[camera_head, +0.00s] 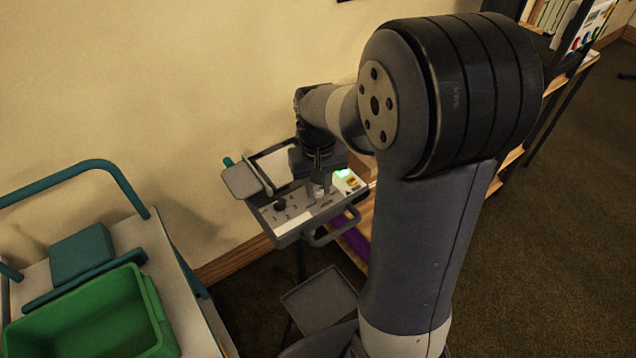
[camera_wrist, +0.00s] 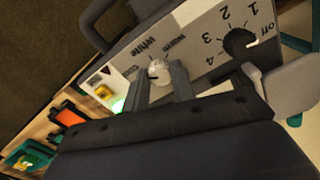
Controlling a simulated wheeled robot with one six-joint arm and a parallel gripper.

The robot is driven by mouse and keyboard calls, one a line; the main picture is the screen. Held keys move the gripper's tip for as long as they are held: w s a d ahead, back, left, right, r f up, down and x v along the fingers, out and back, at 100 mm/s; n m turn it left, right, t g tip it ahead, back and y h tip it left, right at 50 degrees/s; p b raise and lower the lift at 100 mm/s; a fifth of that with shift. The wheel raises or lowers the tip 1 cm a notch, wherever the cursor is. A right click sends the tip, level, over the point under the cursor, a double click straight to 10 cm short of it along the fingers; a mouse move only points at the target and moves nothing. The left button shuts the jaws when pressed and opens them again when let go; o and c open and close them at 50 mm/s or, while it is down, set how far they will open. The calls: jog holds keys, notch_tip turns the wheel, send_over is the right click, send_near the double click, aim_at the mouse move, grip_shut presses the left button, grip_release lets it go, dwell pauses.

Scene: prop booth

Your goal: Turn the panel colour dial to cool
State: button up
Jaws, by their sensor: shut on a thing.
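The panel (camera_head: 293,217) is a grey and white box by the wall; it also shows in the wrist view (camera_wrist: 205,35). Its colour dial (camera_wrist: 158,70) is a small pale knob with the printed words "warm", "white" and "cool" around it. My gripper (camera_wrist: 161,78) points down at the panel, with a finger on either side of the dial, shut on it. In the head view my gripper (camera_head: 318,178) stands over the dial and hides part of it. I cannot tell clearly which word the dial points to.
A black numbered knob (camera_wrist: 238,42) with "off" sits on the same panel. A yellow button (camera_head: 352,182) and a lit green lamp (camera_head: 342,173) are at the panel's right. A handle (camera_head: 335,229) sticks out in front. A green bin (camera_head: 85,318) stands at lower left.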

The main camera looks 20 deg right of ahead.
aim_at(318, 188)
jog(key=o, duration=1)
notch_tip(318, 188, up, 11)
jog(key=shift+f, duration=0.15)
notch_tip(318, 188, down, 11)
jog(key=shift+r, duration=0.1)
dwell(0.5)
